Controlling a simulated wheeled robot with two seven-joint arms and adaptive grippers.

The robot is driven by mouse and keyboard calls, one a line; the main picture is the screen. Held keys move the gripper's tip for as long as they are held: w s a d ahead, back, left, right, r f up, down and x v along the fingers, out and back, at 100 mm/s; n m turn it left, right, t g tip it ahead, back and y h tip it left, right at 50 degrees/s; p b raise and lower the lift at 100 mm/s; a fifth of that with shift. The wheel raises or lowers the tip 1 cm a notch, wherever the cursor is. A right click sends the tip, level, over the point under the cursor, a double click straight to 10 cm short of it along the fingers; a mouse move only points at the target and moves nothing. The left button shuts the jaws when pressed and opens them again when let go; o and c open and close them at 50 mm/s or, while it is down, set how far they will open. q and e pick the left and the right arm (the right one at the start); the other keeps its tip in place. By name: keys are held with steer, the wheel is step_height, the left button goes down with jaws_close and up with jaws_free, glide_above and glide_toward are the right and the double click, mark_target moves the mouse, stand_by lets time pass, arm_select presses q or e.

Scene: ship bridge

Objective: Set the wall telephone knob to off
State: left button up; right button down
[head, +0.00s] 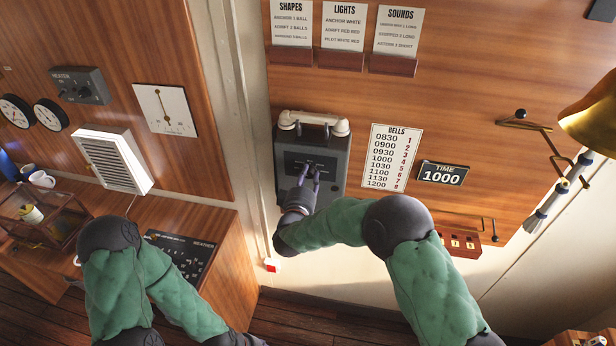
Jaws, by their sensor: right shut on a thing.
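The wall telephone (341,155) is a dark grey box on the wood panel in the middle of the head view, with a white handset (314,122) resting across its top. A darker plate sits on its front. My right gripper (312,170) is at the lower front of this plate, with its fingers pointing up at it. It is shut on the telephone's knob, which is mostly hidden by the fingers, so its setting cannot be read. My left arm is folded at the lower left, and its gripper is out of view.
A bells card (394,157) and a time sign (442,175) hang right of the telephone. A brass bell (590,115) juts out at the far right. At left are a heater control (80,86), a white vented box (112,158) and a wooden desk (232,262).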

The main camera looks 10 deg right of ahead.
steer(key=shift+r, duration=0.15)
steer(key=c, duration=0.9)
jaws_free()
steer(key=shift+w+a, duration=0.1)
steer(key=v, duration=1.2)
